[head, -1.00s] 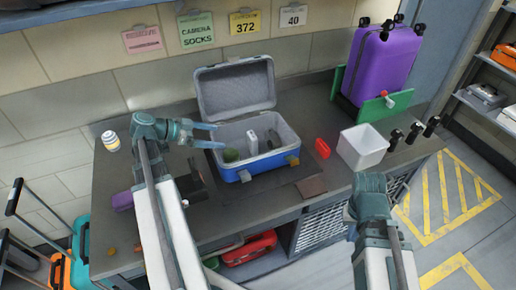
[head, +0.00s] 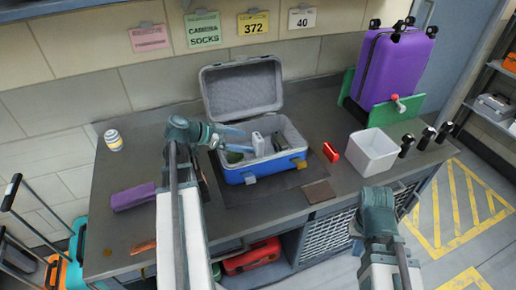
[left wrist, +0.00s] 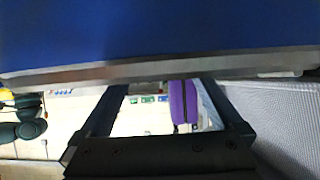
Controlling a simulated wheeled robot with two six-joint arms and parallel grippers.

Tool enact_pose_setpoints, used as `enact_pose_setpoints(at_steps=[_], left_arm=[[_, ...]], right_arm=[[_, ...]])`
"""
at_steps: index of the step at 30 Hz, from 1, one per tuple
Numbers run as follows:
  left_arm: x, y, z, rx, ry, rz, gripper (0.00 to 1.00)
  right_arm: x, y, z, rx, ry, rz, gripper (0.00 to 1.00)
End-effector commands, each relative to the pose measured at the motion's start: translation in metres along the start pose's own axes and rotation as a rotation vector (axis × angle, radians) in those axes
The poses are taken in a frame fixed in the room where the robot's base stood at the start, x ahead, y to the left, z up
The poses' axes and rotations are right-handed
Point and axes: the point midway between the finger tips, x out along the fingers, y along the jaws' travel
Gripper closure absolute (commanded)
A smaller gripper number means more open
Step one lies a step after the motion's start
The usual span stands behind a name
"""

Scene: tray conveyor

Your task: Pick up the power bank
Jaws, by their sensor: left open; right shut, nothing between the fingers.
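The open blue case (head: 235,175) stands on the bench with its grey-lined lid up. Inside it are a light grey upright block (head: 258,144), a dark block (head: 279,141) and a dark green item (head: 234,156); I cannot tell for sure which is the power bank. My left gripper (head: 240,138) is open over the left part of the case, its fingers pointing right towards the light grey block. In the left wrist view no block shows between the fingers (left wrist: 170,105); the blue case wall (left wrist: 160,35) fills the top. My right gripper (head: 356,232) is shut and empty by the bench front.
A red item (head: 330,152) and a white bin (head: 374,158) stand right of the case. A brown flat piece (head: 318,192) lies in front. A purple box (head: 133,196) and a striped jar (head: 113,139) are at left. A purple suitcase (head: 391,68) stands at back right.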

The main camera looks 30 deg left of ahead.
Motion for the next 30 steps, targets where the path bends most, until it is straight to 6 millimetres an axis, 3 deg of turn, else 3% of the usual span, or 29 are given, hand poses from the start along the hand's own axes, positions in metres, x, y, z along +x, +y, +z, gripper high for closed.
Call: enact_pose_setpoints(at_steps=[5, 15, 22, 30], left_arm=[[0.008, -0.002, 0.0, 0.001, 0.0, 0.002, 0.0], [0.051, -0.006, -0.003, 0.002, 0.0, 0.002, 0.0], [0.052, -0.006, -0.005, 0.0, 0.0, 0.0, 0.0], [0.051, -0.006, -0.005, 0.0, 0.0, 0.0, 0.49]], right_arm=[[0.003, 0.0, 0.0, 0.0, 0.0, 0.0, 1.0], [0.022, -0.002, -0.001, 0.0, 0.0, 0.0, 1.0], [0.021, -0.002, -0.001, 0.0, 0.0, 0.0, 1.0], [0.021, -0.002, -0.001, 0.0, 0.0, 0.0, 1.0]])
